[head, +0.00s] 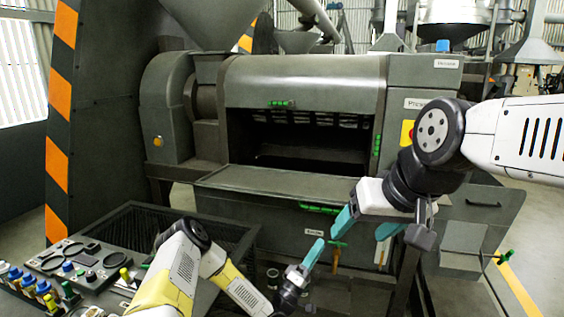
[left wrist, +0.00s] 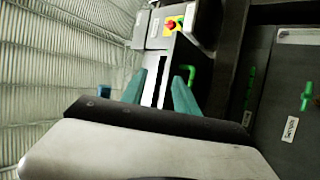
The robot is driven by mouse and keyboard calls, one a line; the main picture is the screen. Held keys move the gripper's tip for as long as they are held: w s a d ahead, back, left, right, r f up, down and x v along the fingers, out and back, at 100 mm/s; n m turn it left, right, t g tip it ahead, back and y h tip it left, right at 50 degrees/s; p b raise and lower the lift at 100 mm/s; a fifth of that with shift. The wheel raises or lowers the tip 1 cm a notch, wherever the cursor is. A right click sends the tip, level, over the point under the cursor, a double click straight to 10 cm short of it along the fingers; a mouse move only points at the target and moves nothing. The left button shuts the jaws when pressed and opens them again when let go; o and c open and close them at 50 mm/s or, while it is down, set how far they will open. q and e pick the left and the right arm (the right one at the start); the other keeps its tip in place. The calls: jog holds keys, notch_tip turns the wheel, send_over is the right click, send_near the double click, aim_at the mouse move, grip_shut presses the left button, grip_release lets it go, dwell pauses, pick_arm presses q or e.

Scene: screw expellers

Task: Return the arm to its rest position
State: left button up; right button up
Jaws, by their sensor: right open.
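My left arm (head: 175,275), yellow and white, reaches in from the bottom left in the head view. Its gripper (head: 316,250) has teal fingers and hangs low in front of the machine; one finger shows clearly. In the left wrist view the two teal fingers (left wrist: 160,95) stand apart with nothing between them. My right arm (head: 520,135), white and black, comes in from the right. Its gripper (head: 360,236) points down with its teal fingers spread and empty, up and right of the left gripper, in front of the machine.
The grey expeller machine (head: 300,82) fills the middle, its dark front opening (head: 310,140) above a metal ledge (head: 270,182). A panel with colored knobs (head: 75,260) stands at lower left beside a dark grated bin (head: 150,222). Free floor (head: 535,225) shows at right.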

pick_arm(q)
jog(key=w+r+m+g+y, duration=0.2)
jog(key=w+r+m+g, duration=0.3)
jog(key=w+m+g, duration=0.15)
jog(key=w+a+r+m+y, duration=0.1)
jog(key=a+r+m+y, duration=0.2)
jog(key=a+r+y, duration=0.65)
jog(key=s+a+r+n+g+y, duration=0.2)
jog(key=s+a+r+y, duration=0.2)
jog(key=s+a+r, duration=0.6)
jog(key=s+a+r+n+g, duration=0.1)
jog(key=s+a, duration=0.2)
jog(key=s, duration=0.9)
jog(key=s+a+r+g, duration=0.1)
jog(key=s+a+g, duration=0.1)
jog(key=s, duration=1.1)
jog(key=shift+a+r+n, duration=0.35)
jog(key=shift+a+r, duration=0.05)
